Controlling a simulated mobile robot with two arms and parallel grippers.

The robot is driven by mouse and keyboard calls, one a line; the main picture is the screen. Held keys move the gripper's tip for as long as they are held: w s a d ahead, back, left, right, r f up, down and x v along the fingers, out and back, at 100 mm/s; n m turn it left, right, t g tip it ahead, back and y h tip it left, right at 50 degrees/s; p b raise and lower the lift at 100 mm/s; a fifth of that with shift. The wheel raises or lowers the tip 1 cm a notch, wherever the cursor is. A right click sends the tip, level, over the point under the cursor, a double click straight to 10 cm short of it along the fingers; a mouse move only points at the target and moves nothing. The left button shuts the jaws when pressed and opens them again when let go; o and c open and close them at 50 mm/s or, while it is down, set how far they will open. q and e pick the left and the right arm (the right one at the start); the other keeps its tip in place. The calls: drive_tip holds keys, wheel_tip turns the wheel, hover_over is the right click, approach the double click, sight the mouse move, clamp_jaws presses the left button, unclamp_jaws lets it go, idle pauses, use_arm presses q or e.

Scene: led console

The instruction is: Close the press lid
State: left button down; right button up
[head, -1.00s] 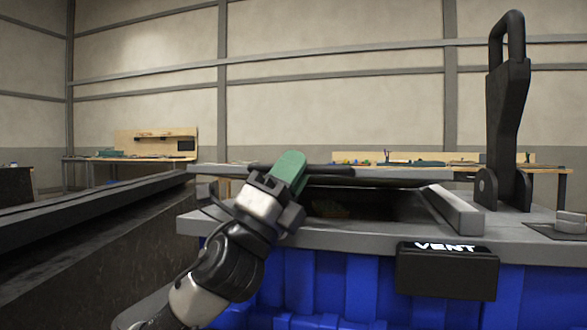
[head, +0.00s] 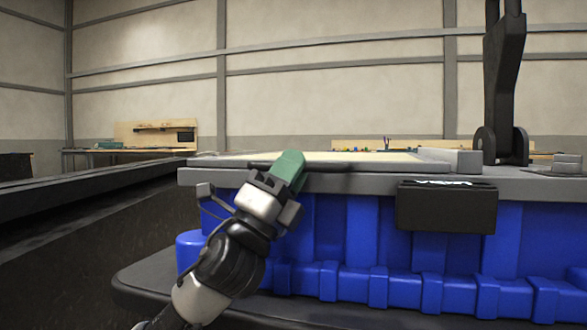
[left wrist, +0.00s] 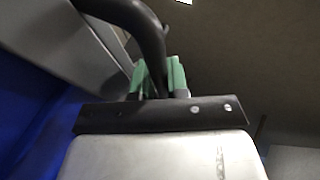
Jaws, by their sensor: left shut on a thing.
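The press lid (head: 385,156) looks flat, about level with the grey top of the blue press (head: 360,235); I cannot tell whether it is fully seated. Its black bar handle (head: 330,167) runs along the front edge. My left gripper (head: 289,171) has green fingers and is at this handle. In the left wrist view the fingers (left wrist: 160,78) are closed around the dark curved handle (left wrist: 150,40). My right gripper is in neither view.
A black VENT box (head: 446,206) sticks out of the press front. A tall black lever (head: 503,85) stands upright at the right of the top. A long dark conveyor-like rail (head: 90,195) lies at left. Workbenches (head: 125,152) stand far back.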

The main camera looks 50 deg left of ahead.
use_arm(q)
drive_tip(key=shift+w+d+f, duration=0.1)
drive_tip(key=shift+d+f, duration=0.1)
drive_tip(key=shift+f, duration=0.3)
drive_tip(key=c, duration=1.1)
unclamp_jaws()
drive_tip(key=shift+a, duration=0.15)
drive_tip(key=shift+r, duration=0.1)
